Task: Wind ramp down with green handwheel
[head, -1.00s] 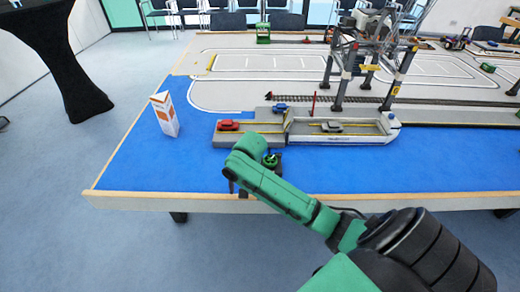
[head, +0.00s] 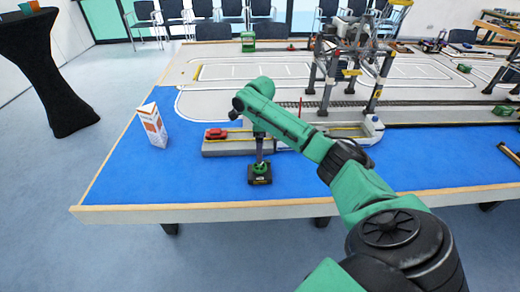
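The green handwheel (head: 259,168) sits on a small black box at the front of the blue table, in the head view. My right gripper (head: 260,158) points straight down just above the handwheel. Its fingers are small and dark here, so I cannot tell whether they are open or shut, or touching the wheel. The grey ramp section (head: 225,151) lies behind the box, with a red car (head: 216,134) on it. My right arm hides much of the ship (head: 368,130) to the right of it. My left gripper is not in view.
A gantry crane (head: 350,65) rises behind the ship. The blue surface (head: 190,185) left of the handwheel box is clear. The table's wooden front edge (head: 200,212) is close by.

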